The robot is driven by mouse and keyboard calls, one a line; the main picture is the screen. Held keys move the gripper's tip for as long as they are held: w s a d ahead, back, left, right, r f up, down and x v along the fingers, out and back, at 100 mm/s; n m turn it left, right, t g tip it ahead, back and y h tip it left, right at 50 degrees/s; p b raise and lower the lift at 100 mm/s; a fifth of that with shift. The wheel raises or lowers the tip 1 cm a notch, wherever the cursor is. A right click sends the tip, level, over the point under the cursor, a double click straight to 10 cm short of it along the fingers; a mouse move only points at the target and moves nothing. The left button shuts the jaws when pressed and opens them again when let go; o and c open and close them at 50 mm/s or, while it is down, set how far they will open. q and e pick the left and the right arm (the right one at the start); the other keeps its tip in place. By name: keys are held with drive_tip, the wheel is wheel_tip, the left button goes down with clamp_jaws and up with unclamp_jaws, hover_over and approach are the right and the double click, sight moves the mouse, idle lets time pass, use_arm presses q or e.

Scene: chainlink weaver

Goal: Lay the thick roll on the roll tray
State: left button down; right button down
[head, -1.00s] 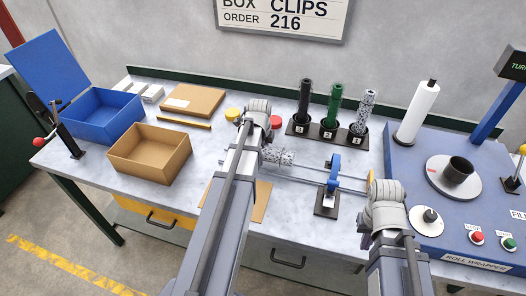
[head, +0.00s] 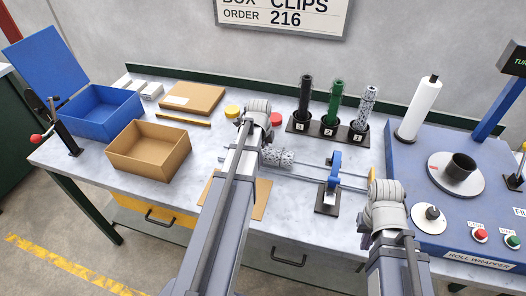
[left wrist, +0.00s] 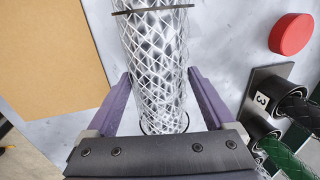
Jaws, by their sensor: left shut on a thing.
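The thick roll, a silvery wire-mesh cylinder (head: 279,157), lies roughly level beside my left gripper in the head view. In the left wrist view the mesh roll (left wrist: 155,60) runs up between the two purple fingers, and its top end is cut off by the frame. My left gripper (left wrist: 160,78) is shut on this roll. I cannot pick out the roll tray with certainty.
A black stand (head: 297,126) holds black, green and speckled rolls upright. A tan board (head: 262,190) lies partly under my left arm. An open cardboard box (head: 150,150) and blue box (head: 98,113) stand left.

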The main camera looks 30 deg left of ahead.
use_arm(q)
drive_tip(key=shift+f, duration=0.3)
use_arm(e)
drive_tip(key=shift+f, duration=0.3)
use_arm(q)
unclamp_jaws()
drive_tip(key=shift+r, duration=0.1)
use_arm(e)
drive_tip(key=shift+r, duration=0.1)
use_arm(q)
drive_tip(key=r+p, duration=0.2)
drive_tip(key=s+r+p, duration=0.1)
drive_tip(key=r+p, duration=0.4)
drive_tip(key=shift+s+d+r, duration=0.2)
drive_tip(key=shift+s+r, duration=0.05)
drive_tip(key=shift+r, duration=0.1)
use_arm(e)
wheel_tip(320, 180, up, 8)
drive_tip(key=shift+f, duration=0.2)
